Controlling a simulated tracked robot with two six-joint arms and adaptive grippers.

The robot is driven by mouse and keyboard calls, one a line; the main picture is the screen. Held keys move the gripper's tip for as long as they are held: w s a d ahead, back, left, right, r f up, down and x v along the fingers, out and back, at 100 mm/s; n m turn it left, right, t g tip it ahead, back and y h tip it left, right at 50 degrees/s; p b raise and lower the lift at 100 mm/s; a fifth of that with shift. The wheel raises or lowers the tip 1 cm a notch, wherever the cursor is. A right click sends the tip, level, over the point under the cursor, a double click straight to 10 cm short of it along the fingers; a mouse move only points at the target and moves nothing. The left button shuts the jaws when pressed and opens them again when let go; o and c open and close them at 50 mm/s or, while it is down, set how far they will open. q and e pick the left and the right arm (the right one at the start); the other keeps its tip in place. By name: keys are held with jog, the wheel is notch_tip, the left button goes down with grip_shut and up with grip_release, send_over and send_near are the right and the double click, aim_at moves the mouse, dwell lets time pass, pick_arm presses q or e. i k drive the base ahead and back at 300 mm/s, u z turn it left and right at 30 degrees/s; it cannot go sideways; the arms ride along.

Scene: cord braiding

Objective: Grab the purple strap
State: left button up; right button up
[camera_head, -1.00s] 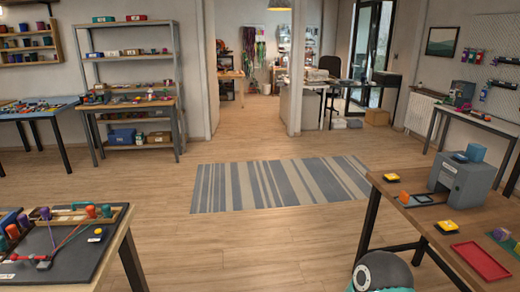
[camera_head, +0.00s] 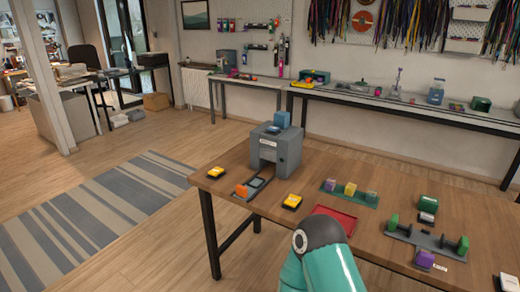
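I cannot single out one purple strap. Bundles of many-coloured straps or cords (camera_head: 414,22) hang on the wall at the upper right, and single purple strands are too small to tell apart. On the wooden table there is a purple block (camera_head: 425,259) by a dark fixture with green end pieces. A smaller purple block (camera_head: 329,185) is on a green strip. Neither gripper is in view; only a teal and grey link of one of my arms shows at the bottom centre.
The wooden table (camera_head: 390,195) holds a grey machine (camera_head: 277,147), a red tray (camera_head: 334,219) and yellow-topped pads. A long bench (camera_head: 370,98) with small items runs along the wall behind. Open floor with a striped rug (camera_head: 95,215) is at the left.

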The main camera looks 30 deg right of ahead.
aim_at(330, 184)
jog(key=z, duration=0.4)
jog(key=i, duration=0.85)
jog(key=z, duration=0.6)
jog(key=k, duration=0.8)
jog(key=z, duration=0.2)
jog(key=i, duration=0.8)
jog(key=u, duration=0.05)
